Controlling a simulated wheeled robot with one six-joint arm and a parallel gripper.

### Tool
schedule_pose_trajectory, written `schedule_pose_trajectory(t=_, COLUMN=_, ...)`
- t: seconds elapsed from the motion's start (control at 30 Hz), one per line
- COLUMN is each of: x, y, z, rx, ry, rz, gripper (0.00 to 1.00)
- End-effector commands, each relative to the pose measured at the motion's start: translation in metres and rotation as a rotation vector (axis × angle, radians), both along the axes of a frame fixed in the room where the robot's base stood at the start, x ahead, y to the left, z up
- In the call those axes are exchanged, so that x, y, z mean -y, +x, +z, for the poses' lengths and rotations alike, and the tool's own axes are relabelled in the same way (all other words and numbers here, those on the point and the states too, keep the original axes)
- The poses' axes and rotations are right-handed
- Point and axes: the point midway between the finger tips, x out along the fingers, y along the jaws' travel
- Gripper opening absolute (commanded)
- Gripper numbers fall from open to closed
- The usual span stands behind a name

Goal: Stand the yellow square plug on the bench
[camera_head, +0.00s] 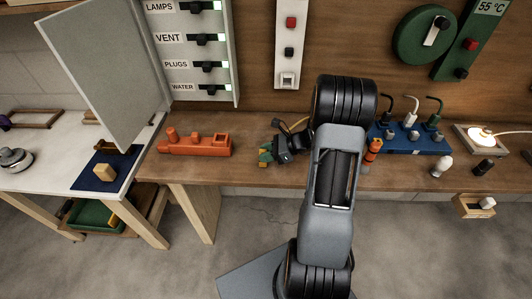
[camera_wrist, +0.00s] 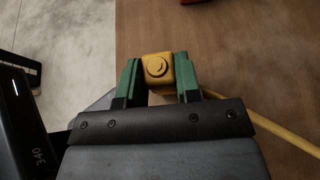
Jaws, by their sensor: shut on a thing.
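The yellow square plug (camera_wrist: 158,68) sits between the two green fingers of my gripper (camera_wrist: 157,78) in the wrist view. A round detail shows on its face. A yellow cord (camera_wrist: 265,124) runs off to the right in that view. In the head view my gripper (camera_head: 265,157) is over the bench (camera_head: 235,173), left of my arm and near the front edge. The plug is small and partly hidden by the fingers there. I cannot tell whether it touches the bench top.
A blue block with several plugs and cords (camera_head: 405,143) and a lit lamp (camera_head: 482,136) are to the right. An open panel door (camera_head: 100,75) juts out at left. Bare bench lies around my gripper.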

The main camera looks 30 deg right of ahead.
Motion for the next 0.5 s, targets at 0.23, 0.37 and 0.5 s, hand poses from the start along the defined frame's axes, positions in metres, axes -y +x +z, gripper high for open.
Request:
schedule_pose_trajectory(t=0.23, x=0.0001, y=0.0002, z=-0.0042, rx=0.000, ry=0.000, rz=0.000, gripper=0.00)
schedule_pose_trajectory(t=0.37, x=0.0001, y=0.0002, z=-0.0039, rx=0.000, ry=0.000, rz=0.000, gripper=0.40)
schedule_pose_trajectory(t=0.5, x=0.0001, y=0.0001, z=-0.0040, rx=0.000, ry=0.000, rz=0.000, gripper=0.53)
